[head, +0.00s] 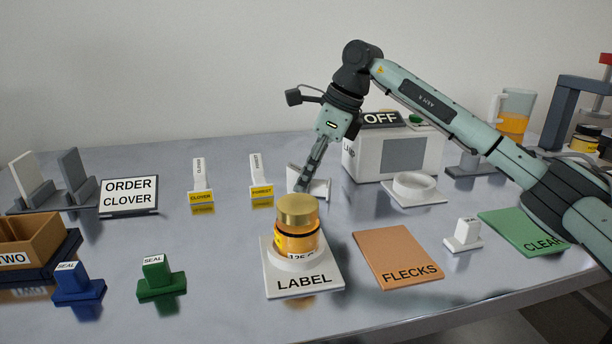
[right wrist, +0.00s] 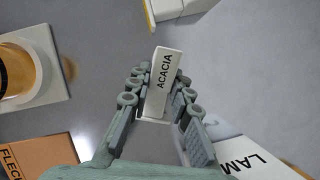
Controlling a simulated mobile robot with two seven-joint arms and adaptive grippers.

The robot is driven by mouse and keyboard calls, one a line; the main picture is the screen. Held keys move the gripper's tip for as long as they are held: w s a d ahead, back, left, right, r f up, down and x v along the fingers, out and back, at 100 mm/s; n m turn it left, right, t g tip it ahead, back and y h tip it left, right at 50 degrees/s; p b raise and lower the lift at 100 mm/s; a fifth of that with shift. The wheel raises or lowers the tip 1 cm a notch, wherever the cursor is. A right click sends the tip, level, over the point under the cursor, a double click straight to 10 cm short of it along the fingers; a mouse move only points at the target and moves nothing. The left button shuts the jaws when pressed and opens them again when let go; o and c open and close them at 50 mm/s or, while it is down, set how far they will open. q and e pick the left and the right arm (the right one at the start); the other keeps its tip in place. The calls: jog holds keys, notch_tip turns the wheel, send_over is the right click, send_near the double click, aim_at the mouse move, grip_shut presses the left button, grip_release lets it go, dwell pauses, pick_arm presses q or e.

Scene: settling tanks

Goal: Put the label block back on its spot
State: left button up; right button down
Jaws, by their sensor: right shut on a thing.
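The label block, a white block reading ACACIA (right wrist: 163,78), is between the fingers of my right gripper (right wrist: 155,106) in the right wrist view. In the head view my right gripper (head: 303,184) points down, right of the CLOVER block (head: 200,182) and the FOREST block (head: 260,180). Its fingers are shut on the ACACIA block. A white shape shows around the fingertips there, with its lettering not visible. I cannot tell whether the block touches the table. The fingers and block hide whatever lies beneath. My left gripper is not in view.
A gold-lidded jar (head: 296,228) stands on the LABEL pad (head: 306,284), in front of my gripper. The FLECKS pad (head: 392,252) lies to its right. A white box (head: 362,162) with an OFF sign stands behind right. Bare table lies left of the jar.

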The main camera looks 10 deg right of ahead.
jog(key=shift+f, duration=0.2)
jog(key=c, duration=1.4)
grip_release()
jog(key=shift+o, duration=0.2)
jog(key=shift+r, duration=0.1)
jog(key=v, duration=1.2)
jog(key=shift+r, duration=0.1)
